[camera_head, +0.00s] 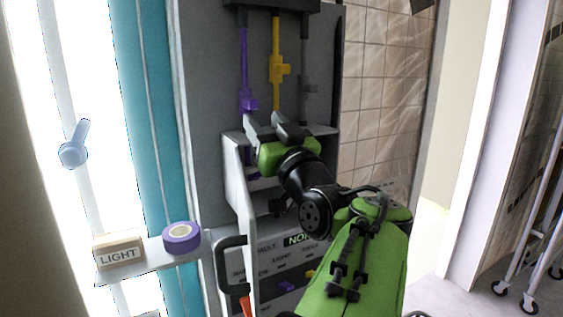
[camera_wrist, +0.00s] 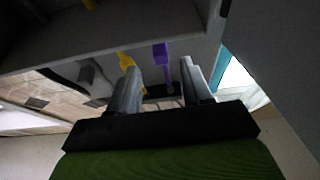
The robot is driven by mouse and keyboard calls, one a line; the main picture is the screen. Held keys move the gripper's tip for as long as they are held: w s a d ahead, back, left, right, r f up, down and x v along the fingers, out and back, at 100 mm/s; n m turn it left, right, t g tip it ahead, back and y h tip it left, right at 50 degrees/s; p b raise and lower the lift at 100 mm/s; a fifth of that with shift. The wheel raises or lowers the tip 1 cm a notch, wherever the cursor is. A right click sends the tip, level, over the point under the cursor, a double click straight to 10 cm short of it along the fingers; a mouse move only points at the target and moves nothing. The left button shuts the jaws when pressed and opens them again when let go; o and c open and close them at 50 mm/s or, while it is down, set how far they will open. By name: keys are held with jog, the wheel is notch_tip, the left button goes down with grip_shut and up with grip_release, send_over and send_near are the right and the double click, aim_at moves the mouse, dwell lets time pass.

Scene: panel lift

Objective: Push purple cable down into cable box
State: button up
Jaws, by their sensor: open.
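The purple cable (camera_head: 244,58) hangs straight down from a dark housing at the top of the grey panel. It has a wider purple connector (camera_head: 248,102) low on it. My gripper (camera_head: 266,121) is open at the upper front edge of the pale grey cable box (camera_head: 237,175), just below and beside that connector. In the wrist view, the purple cable (camera_wrist: 162,54) shows beyond the gap between my two fingers (camera_wrist: 160,68). I cannot tell whether a finger touches it. My gripper and arm hide part of the box.
A yellow cable (camera_head: 277,68) and a grey cable (camera_head: 306,70) hang right of the purple one. A purple tape roll (camera_head: 182,237) and a LIGHT block (camera_head: 119,251) rest on a ledge at left. A dark handle (camera_head: 231,268) juts from the box.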

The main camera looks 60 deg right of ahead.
jog(key=b+v, duration=0.3)
jog(key=v, duration=0.5)
jog(key=shift+s+f, duration=0.2)
jog(key=shift+s, duration=0.1)
jog(key=shift+w+a+f, duration=0.1)
